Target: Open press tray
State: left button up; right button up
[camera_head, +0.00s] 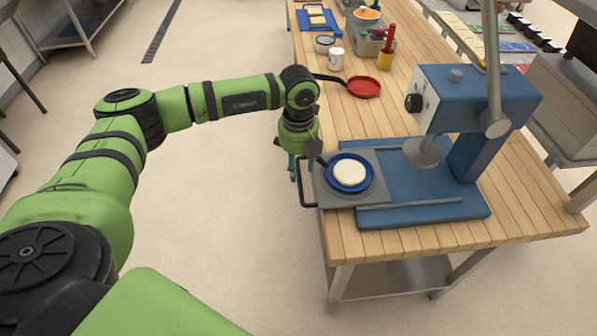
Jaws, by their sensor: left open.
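The blue press (478,98) stands on the wooden table, its round grey press head (421,151) above the blue base (405,180). The grey press tray (331,196) sits slid out at the left end of the base, clear of the head. On it lies a blue round pan (350,187) with a pale disc of dough (349,174). The tray's dark handle (303,194) sticks out past the table's left edge. My left gripper (297,175) points down at this handle, open, with its fingers close to it. I cannot tell if they touch. My right gripper is out of view.
A red pan (364,87) lies behind the tray. A white jar (336,59), a yellow cup (385,60) and grey containers stand farther back. The floor left of the table is clear. Another counter (570,105) stands at the right.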

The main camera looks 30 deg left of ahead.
pick_arm(q)
notch_tip(320, 180, up, 8)
dwell(0.6)
